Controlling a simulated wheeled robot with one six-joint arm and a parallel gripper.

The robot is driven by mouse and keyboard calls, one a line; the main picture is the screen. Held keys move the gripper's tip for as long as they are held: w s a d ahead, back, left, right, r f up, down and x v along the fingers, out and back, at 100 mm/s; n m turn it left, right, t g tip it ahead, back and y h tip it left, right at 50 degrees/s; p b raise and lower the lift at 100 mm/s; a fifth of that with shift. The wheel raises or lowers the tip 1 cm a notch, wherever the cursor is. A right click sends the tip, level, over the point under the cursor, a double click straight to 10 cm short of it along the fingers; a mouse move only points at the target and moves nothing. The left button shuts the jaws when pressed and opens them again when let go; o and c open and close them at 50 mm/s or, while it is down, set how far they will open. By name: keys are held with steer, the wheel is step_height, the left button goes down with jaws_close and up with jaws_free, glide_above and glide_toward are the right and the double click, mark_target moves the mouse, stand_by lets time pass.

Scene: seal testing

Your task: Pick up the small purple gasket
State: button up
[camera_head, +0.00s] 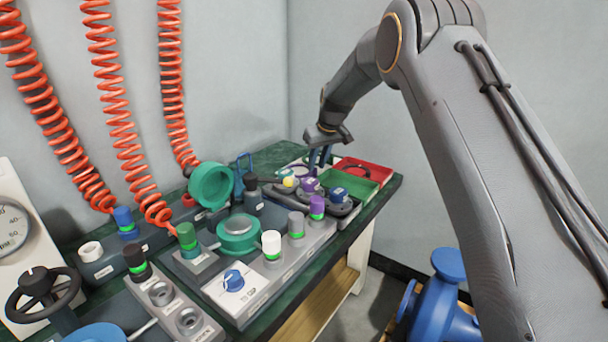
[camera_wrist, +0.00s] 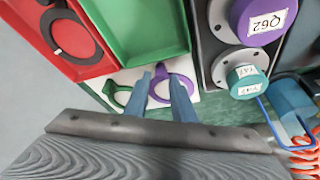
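The small purple gasket (camera_wrist: 154,96) is a thin ring with a small tab, lying on a white surface in the wrist view. A green gasket (camera_wrist: 110,87) lies just left of it. My gripper (camera_wrist: 162,77) has its two blue-grey fingers apart, with part of the purple ring showing between them. The right finger overlaps the ring's middle, and the left finger passes between the two gaskets, partly covering both. I cannot tell whether the fingers touch the ring.
A green tray (camera_wrist: 150,30) and a red tray (camera_wrist: 25,25), which holds a black gasket (camera_wrist: 70,35), border the white surface. A purple-capped fitting (camera_wrist: 262,20) and a teal-capped one (camera_wrist: 243,80) stand close on the right. Valves and coiled orange hoses (camera_head: 120,100) crowd the bench's left.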

steer(key=shift+x, duration=1.15)
jaws_close()
